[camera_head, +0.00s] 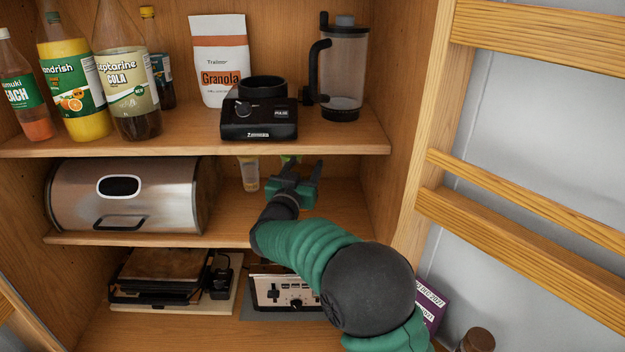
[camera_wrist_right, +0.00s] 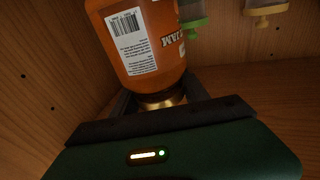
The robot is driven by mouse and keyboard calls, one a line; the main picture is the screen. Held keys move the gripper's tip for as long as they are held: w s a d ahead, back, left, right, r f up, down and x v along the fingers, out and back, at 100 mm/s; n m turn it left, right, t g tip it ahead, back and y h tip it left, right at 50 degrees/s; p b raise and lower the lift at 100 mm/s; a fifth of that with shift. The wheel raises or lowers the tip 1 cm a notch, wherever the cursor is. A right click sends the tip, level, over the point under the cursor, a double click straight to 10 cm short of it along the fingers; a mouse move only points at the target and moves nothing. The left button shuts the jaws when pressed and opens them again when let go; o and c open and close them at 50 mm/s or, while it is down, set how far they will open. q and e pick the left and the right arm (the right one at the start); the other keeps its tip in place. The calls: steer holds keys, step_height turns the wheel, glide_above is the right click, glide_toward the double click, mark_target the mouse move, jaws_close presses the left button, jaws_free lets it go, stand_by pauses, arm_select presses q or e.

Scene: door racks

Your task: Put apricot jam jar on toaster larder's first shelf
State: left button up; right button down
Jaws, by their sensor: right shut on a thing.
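The apricot jam jar shows in the right wrist view (camera_wrist_right: 140,40) as an orange jar with a white barcode label, "JAM" lettering and a gold lid. My right gripper (camera_wrist_right: 160,105) is shut on it at the lid end. In the head view my right gripper (camera_head: 293,182) reaches into the larder's middle compartment, above the shelf (camera_head: 225,222) with the bread bin. The jar is hidden there, and I cannot tell if it touches the shelf. The toaster (camera_head: 285,290) stands below that shelf, partly behind my arm. My left gripper is not in view.
The steel bread bin (camera_head: 125,195) fills the shelf's left. A small clear container with yellow (camera_head: 249,175) stands near my gripper; a green-trimmed one (camera_wrist_right: 194,20) is beside the jar. The upper shelf (camera_head: 180,146) is close overhead. The shelf's right side looks free.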

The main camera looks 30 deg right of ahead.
step_height(320, 180, down, 7)
steer(key=d+p, duration=0.2)
steer(key=p, duration=0.2)
steer(key=shift+d+r, duration=0.15)
steer(key=shift+d, duration=0.25)
steer(key=c, duration=0.9)
jaws_free()
steer(key=shift+s+d, duration=0.1)
steer(key=shift+d, duration=0.05)
steer(key=shift+o, duration=1.3)
steer(key=shift+s+d, duration=0.15)
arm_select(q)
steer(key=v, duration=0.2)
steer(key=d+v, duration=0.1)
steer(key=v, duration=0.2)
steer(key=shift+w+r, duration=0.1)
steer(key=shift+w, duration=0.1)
arm_select(e)
steer(key=shift+o, duration=0.4)
steer(key=shift+s+d, duration=0.1)
steer(key=shift+d, duration=0.15)
